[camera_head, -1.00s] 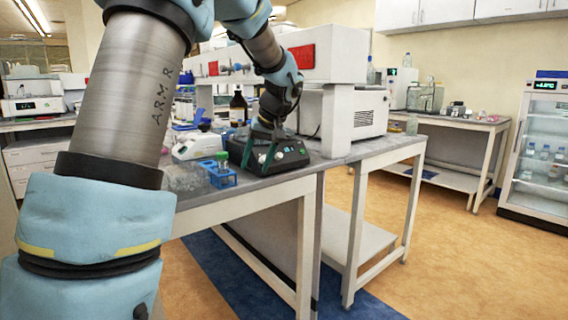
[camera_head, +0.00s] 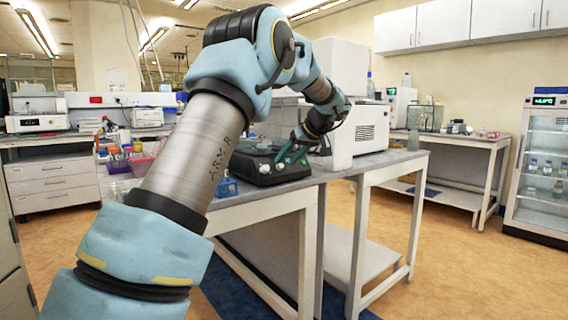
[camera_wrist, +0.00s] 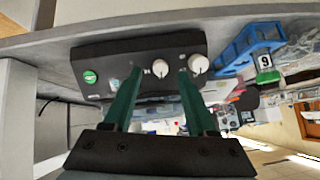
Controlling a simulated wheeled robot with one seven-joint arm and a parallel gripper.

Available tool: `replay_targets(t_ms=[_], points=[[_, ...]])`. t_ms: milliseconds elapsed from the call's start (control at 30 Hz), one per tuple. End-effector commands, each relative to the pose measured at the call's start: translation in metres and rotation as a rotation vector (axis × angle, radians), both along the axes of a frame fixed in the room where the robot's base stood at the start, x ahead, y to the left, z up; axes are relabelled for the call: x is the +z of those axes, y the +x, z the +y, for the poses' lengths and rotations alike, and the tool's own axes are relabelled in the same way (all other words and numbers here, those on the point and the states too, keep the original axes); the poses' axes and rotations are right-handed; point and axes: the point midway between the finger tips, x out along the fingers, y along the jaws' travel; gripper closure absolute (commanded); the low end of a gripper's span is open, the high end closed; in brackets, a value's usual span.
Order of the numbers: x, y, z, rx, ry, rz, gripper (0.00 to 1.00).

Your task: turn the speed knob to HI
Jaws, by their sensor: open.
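A black device (camera_head: 250,166) with knobs on its front panel stands on the bench. In the wrist view its dark panel (camera_wrist: 115,60) carries a green round button (camera_wrist: 90,77) and two white knobs, a middle one (camera_wrist: 160,68) and an outer one (camera_wrist: 198,64). The labels are too small to read, so I cannot tell which is the speed knob or where it points. My gripper (camera_wrist: 159,74) is open with green fingers. In the wrist view the middle knob appears between the fingertips; contact cannot be told. In the head view my gripper (camera_head: 291,154) is at the device's right side.
A blue rack (camera_head: 226,187) stands left of the device and also shows in the wrist view (camera_wrist: 246,47). A white instrument (camera_head: 352,135) stands close on the right. The bench's front edge (camera_head: 270,199) is near. Floor right of the bench is clear.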

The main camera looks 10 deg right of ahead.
Motion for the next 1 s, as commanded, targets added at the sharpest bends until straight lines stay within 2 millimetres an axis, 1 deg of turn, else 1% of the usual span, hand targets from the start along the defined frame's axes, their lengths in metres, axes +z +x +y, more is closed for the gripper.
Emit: replay_targets(t_ms=[100, 200, 567, 1000], points=[[-0.011, 0.010, 0.006, 0.002, 0.000, 0.002, 0.43], [-0.016, 0.015, 0.009, 0.001, 0.000, 0.001, 0.43], [-0.019, 0.017, 0.010, -0.001, 0.000, 0.001, 0.43], [-0.019, 0.017, 0.011, 0.000, 0.000, 0.001, 0.92]])
